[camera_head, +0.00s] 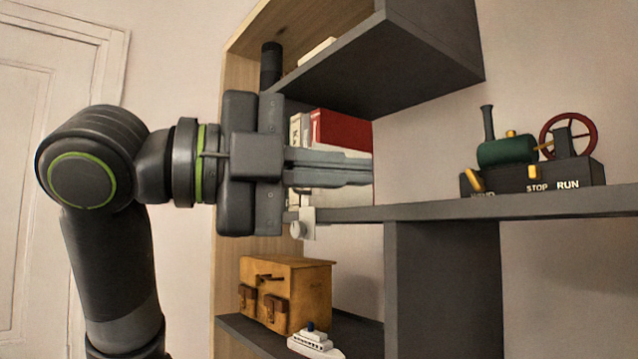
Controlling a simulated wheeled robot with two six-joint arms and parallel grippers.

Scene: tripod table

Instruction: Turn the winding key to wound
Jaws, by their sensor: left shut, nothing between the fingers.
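A toy steam engine with a green boiler (507,150) and a red flywheel (568,137) stands on a dark base (580,172) on the grey middle shelf. A yellow key-like lever (474,180) sits tilted at the left end of the base, above white lettering partly cut off by the shelf edge. A second yellow lever (534,172) stands above the words STOP and RUN, nearer STOP. My left gripper (371,168) points right with its fingers together and empty. It is well left of the engine, touching neither lever. My right gripper is not in view.
Red and white books (342,130) stand behind my left gripper. The grey shelf (430,208) runs right below its level, and an upper grey compartment (400,60) overhangs. Below are a wooden box (305,285) and a white toy ship (314,343). The space between fingertips and engine looks clear.

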